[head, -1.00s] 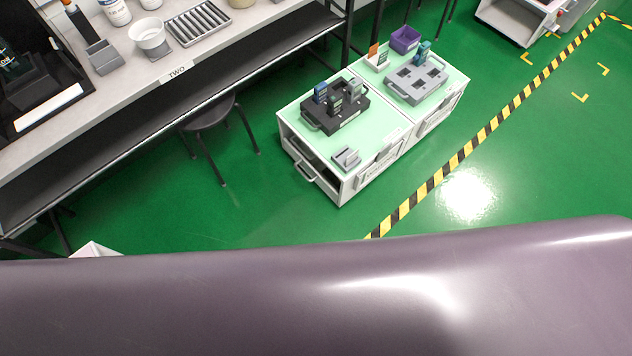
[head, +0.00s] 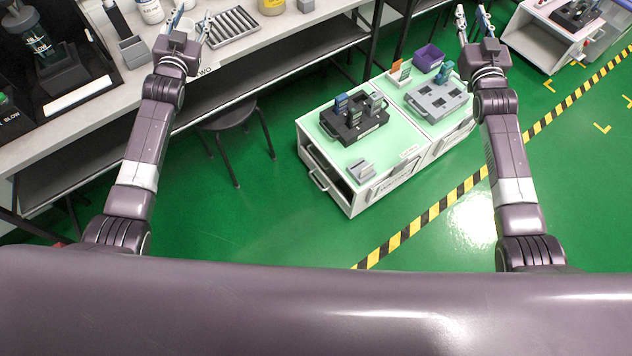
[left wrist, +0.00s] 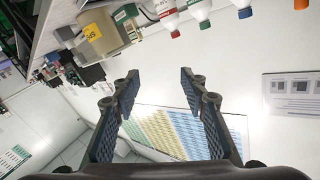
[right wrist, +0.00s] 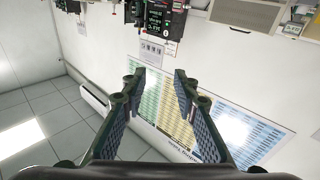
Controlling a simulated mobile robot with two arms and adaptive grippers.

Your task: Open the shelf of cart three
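Two white carts with pale green tops stand end to end in the middle of the head view, a nearer one (head: 335,200) and a farther one (head: 458,128). The nearer cart has a handle (head: 319,181) at its left end and a dark opening beside it. Labels on the cart sides are too small to read, so I cannot tell which is cart three. My left gripper (head: 190,22) is raised over the bench, open and empty; its fingers are apart in the left wrist view (left wrist: 155,90). My right gripper (head: 473,18) is raised beyond the farther cart, open and empty; it also shows in the right wrist view (right wrist: 157,90).
A black holder (head: 352,122) and small grey stand (head: 361,169) sit on the nearer cart. A grey tray (head: 434,102) and purple bin (head: 429,57) sit on the farther one. A stool (head: 228,117) stands by the bench (head: 95,138). Another cart (head: 540,40) stands top right. Green floor is clear.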

